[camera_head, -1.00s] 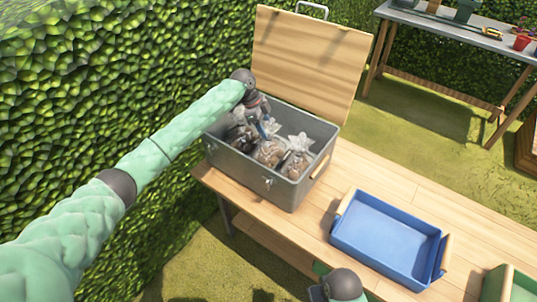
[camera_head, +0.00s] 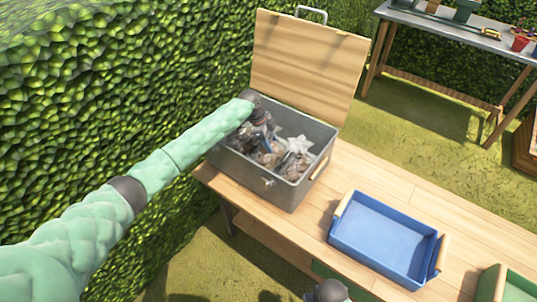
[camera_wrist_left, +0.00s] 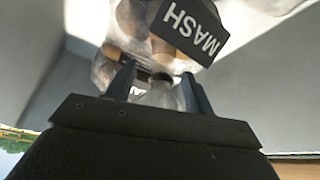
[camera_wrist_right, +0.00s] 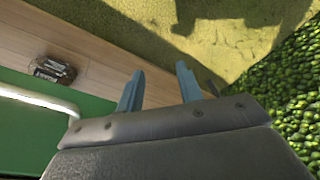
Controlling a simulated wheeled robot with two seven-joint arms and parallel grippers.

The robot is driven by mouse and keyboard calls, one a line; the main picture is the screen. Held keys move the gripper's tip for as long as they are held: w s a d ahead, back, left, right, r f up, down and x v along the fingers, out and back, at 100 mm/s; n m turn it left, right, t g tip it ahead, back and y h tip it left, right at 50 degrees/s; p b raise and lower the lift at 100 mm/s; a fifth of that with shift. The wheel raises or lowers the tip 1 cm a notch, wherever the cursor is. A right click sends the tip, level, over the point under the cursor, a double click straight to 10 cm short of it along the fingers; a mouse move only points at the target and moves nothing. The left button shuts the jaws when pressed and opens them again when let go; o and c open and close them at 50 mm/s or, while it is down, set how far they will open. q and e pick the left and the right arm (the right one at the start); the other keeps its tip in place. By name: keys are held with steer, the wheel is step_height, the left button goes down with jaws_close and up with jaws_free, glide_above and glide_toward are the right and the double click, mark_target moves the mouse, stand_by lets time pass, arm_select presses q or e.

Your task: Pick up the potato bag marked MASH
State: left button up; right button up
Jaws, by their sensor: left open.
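The MASH bag (camera_wrist_left: 132,28) is a clear bag of brown potatoes with a black label reading MASH in white, seen upside down in the left wrist view. My left gripper (camera_wrist_left: 158,82) is open, with its fingers on either side of the bag's clear gathered part. In the head view my left gripper (camera_head: 264,132) reaches into the grey box (camera_head: 273,182) and covers part of the bags there. I cannot tell there which bag is MASH. My right gripper (camera_wrist_right: 160,72) is open and empty, low at the table's near side.
Another clear bag (camera_head: 298,150) lies at the right in the box. Its wooden lid (camera_head: 307,65) stands open. A blue tray (camera_head: 388,240) and a green crate (camera_head: 492,284) stand to the right. A brown labelled item (camera_wrist_right: 53,68) shows in the right wrist view. The tabletop between box and tray is clear.

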arm_select(q)
steer(key=shift+c, duration=0.4)
jaws_close()
steer(key=shift+r, duration=0.1)
